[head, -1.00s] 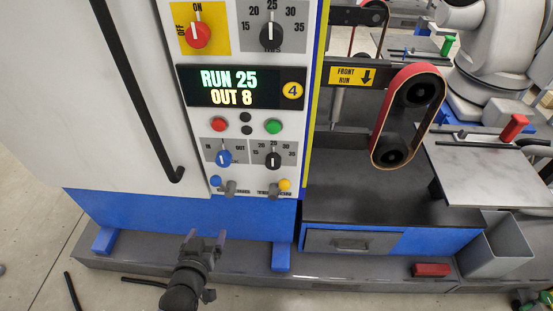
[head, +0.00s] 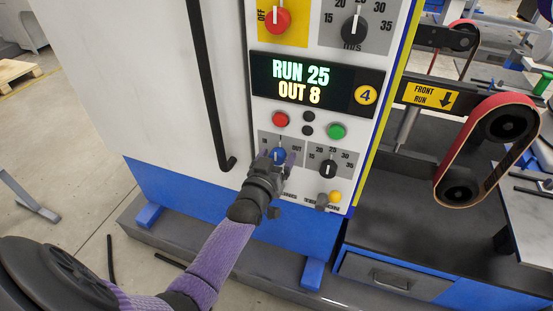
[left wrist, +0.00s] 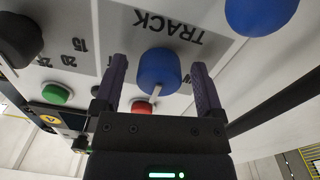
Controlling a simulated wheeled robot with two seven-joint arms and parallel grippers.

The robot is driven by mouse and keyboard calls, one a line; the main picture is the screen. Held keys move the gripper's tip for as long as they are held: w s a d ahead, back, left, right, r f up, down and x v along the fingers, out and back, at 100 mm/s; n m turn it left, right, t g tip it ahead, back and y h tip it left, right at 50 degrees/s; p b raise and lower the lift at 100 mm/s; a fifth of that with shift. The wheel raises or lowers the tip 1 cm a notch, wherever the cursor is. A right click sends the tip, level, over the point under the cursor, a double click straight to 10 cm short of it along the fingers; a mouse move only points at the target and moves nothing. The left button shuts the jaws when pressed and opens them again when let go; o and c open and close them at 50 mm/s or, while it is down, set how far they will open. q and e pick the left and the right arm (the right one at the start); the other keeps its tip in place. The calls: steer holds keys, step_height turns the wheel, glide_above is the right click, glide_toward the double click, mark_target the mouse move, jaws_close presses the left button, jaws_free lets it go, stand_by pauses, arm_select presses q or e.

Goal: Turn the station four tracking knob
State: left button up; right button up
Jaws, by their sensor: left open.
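The tracking knob is blue with a white pointer line and sits on the grey plate of the station four panel. In the head view the blue knob (head: 278,156) shows just beyond my left gripper (head: 272,160), which partly covers it. In the left wrist view the knob (left wrist: 159,70) lies between the two purple fingers of my left gripper (left wrist: 160,88), with a gap on each side. The word TRACK shows upside down beside it. The left gripper is open. The display (head: 312,84) reads RUN 25, OUT 8, with a yellow 4. My right gripper is not in view.
A black knob (head: 328,168) is right of the blue one. A red button (head: 280,119) and a green button (head: 337,131) are above. A yellow knob (head: 335,197) is below right. A black handle bar (head: 212,90) runs down the left. A belt (head: 488,150) stands right.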

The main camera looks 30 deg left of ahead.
arm_select(q)
steer(key=shift+c, duration=0.3)
jaws_close()
steer(key=shift+r+n, duration=0.1)
steer(key=shift+n, duration=0.8)
steer(key=shift+n+p, duration=0.3)
steer(key=shift+n, duration=0.8)
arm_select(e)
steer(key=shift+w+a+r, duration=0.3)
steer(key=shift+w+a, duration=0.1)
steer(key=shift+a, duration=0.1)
arm_select(q)
steer(key=shift+o, duration=0.3)
jaws_free()
steer(key=shift+s, duration=0.1)
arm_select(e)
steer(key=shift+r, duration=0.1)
